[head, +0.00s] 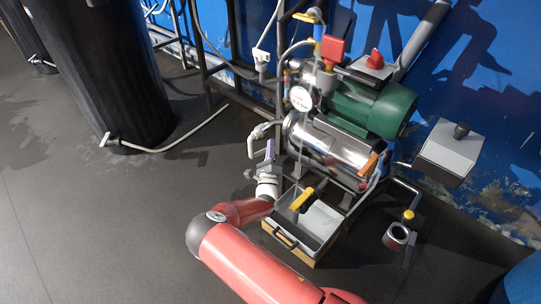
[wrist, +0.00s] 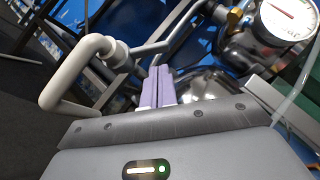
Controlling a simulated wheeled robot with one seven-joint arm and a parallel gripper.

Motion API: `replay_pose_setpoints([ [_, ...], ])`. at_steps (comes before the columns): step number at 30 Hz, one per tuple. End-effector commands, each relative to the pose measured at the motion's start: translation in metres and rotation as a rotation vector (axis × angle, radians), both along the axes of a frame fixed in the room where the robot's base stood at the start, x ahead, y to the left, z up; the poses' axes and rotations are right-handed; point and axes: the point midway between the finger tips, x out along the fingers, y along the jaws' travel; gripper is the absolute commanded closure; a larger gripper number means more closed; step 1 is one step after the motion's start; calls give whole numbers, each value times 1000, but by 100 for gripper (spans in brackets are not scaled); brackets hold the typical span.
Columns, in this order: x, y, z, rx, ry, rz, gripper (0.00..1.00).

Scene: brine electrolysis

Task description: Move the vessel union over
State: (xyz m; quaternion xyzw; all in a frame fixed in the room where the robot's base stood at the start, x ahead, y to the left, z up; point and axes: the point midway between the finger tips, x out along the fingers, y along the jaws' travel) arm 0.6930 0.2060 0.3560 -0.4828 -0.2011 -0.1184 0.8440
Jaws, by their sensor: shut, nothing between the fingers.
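My gripper (head: 270,150) is shut and empty, its purple fingers pressed together and pointing up beside the steel vessel's left end; the fingers also show in the wrist view (wrist: 158,82). A bent off-white pipe with a collar fitting (head: 256,136) is just left of the fingers. In the wrist view this pipe (wrist: 60,85) and its collar (wrist: 117,55) stand left of the fingers, apart from them in the picture. This collar may be the vessel union; I cannot tell for sure. The shiny steel vessel (head: 335,152) lies under a green motor (head: 370,107).
A grey tray (head: 322,237) with a yellow-handled tool (head: 302,199) stands right of my forearm. A gauge (head: 301,98) sits above the vessel. A grey box (head: 450,150) and a cup-like fitting (head: 397,236) are at right. A black tank (head: 105,70) stands left; the floor between is mostly clear.

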Motion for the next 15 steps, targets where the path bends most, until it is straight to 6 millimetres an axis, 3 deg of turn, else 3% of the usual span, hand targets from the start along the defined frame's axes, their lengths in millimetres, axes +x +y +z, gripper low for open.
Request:
replay_pose_setpoints([
  [6,29,-1,15,3,-2,-1,100],
  [15,38,-1,20,2,0,-1,100],
])
